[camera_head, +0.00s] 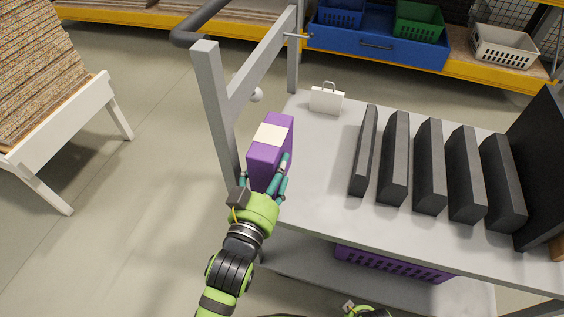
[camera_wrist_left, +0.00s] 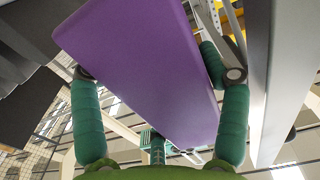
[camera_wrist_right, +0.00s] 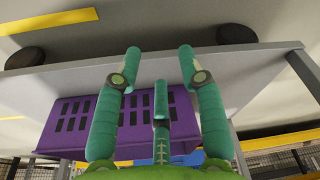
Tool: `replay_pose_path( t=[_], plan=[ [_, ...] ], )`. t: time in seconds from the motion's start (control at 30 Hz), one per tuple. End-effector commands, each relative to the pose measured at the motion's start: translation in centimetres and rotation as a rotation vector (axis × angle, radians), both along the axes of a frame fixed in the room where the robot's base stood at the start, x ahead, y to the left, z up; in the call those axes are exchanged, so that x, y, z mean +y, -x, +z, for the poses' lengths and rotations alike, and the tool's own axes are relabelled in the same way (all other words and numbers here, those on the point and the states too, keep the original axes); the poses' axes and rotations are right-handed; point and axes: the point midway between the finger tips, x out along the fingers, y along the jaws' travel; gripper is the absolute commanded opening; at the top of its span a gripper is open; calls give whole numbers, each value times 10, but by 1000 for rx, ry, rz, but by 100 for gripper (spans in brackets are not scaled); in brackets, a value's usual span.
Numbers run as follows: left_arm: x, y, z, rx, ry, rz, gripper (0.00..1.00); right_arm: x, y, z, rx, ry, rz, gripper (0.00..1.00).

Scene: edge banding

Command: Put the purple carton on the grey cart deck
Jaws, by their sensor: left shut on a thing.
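The purple carton (camera_head: 264,150), with a cream label on top, is held by my left gripper (camera_head: 274,184) at the left end of the grey cart deck (camera_head: 315,180). The left wrist view shows the carton (camera_wrist_left: 145,65) between the teal fingers. I cannot tell whether its bottom touches the deck, as the hand covers that part. My right gripper (camera_wrist_right: 158,65) shows with its fingers apart and nothing between them, in front of the cart's lower shelf. Only a bit of that hand shows at the bottom edge of the head view.
Several dark upright panels (camera_head: 430,165) stand on the right of the deck. A small white case (camera_head: 327,99) sits at its back left. The cart's grey post (camera_head: 218,110) rises left of the carton. A purple crate (camera_head: 390,262) is on the lower shelf. The deck's left middle is clear.

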Motion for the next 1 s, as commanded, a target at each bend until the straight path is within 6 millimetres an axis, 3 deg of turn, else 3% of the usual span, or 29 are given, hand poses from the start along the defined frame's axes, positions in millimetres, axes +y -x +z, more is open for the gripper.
replay_pose_path(
  t=[0.1, 0.3, 0.63, 1.0],
  plan=[
    [-9, -29, 2, -8, 2, 0, 29, 1, -2, 5, 0, -1, -2, 40],
    [-17, -51, 1, -5, 2, 0, 29, 1, -6, 12, -2, -1, -3, 40],
    [-17, -52, -32, -3, 0, 0, 29, 3, -21, 37, -24, -3, -6, 40],
    [-17, -52, -35, -4, 1, -1, 29, 3, -22, 43, -24, -3, -7, 40]
  ],
)
